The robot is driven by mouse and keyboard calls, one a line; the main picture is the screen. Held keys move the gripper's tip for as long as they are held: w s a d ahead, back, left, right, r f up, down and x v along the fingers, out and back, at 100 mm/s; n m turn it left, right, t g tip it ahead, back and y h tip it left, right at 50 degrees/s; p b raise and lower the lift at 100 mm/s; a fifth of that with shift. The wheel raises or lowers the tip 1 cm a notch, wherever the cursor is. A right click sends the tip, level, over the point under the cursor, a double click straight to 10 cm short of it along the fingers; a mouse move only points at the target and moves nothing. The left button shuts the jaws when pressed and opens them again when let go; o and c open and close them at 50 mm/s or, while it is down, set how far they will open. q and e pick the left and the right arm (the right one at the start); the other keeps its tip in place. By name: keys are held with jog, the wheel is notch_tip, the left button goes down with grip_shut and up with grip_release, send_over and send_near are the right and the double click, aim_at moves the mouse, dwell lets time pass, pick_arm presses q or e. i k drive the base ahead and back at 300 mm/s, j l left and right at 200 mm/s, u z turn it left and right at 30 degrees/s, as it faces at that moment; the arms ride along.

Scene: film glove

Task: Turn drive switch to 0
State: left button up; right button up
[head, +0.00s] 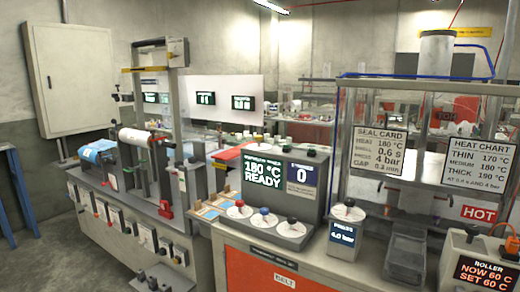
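I cannot tell which control is the drive switch; no readable label says "drive". A grey control box (262,160) in the middle of the head view reads "180 °C READY". Its blue panel (302,175) shows a large 0 above text too small to read. Neither gripper is in view.
A small box with a dial (344,232) reads 4.0 bar, right of the control box. A grey tray (404,258) and a roller box (482,268) reading "NOW 60 C" stand farther right. A blue frame (16,190) stands at the left. Floor shows at lower left.

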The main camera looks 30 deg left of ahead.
aim_at(258, 139)
jog(key=i+j, duration=0.15)
jog(key=j, duration=0.2)
jog(key=i+j, duration=0.15)
jog(key=j, duration=0.25)
jog(key=i+j, duration=0.15)
jog(key=j, duration=0.2)
jog(key=i+j, duration=0.15)
jog(key=j, duration=0.25)
jog(key=i+j, duration=0.1)
jog(key=j, duration=0.25)
